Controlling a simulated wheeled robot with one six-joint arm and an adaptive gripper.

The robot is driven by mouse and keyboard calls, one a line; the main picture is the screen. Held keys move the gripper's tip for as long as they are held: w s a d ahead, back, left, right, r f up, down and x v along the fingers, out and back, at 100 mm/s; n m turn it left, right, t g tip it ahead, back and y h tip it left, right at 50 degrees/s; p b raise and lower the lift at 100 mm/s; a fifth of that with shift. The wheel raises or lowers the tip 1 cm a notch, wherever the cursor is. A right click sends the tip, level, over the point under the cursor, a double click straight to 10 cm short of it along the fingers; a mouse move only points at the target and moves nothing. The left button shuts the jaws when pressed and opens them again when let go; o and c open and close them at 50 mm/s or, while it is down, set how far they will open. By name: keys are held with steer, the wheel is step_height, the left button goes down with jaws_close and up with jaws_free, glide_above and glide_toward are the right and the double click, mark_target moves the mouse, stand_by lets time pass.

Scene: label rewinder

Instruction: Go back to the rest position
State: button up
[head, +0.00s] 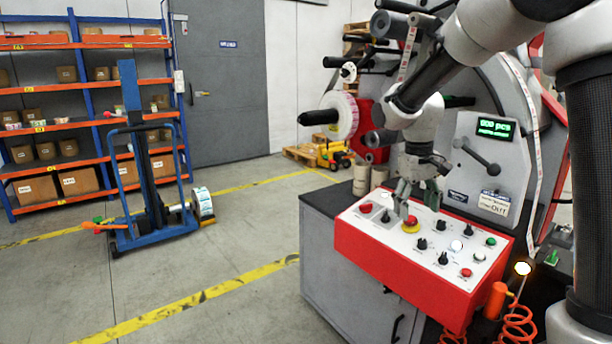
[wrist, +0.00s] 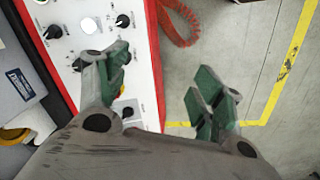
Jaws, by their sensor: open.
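My gripper (head: 418,202) hangs from my arm over the left part of the red and white control panel (head: 357,239), with its fingers pointing down. In the wrist view my gripper (wrist: 160,95) is open, with its green-padded fingers wide apart and nothing between them.
The label rewinder (head: 470,150) stands behind the panel, with a lit green display (head: 495,128). A label roll (head: 343,115) sticks out at its left. A blue lift trolley (head: 150,190) and a shelf rack (head: 60,120) stand at the left.

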steer(key=s+d+r+m+t, duration=0.1)
steer(key=s+d+r, duration=0.3)
steer(key=s, duration=0.9)
steer(key=s+d+r+m+t+y, duration=0.1)
steer(key=s+d+r+t, duration=0.2)
steer(key=s, duration=1.1)
steer(key=shift+d+r+m, duration=0.4)
steer(key=shift+d+r, duration=0.1)
steer(key=shift+d, duration=0.35)
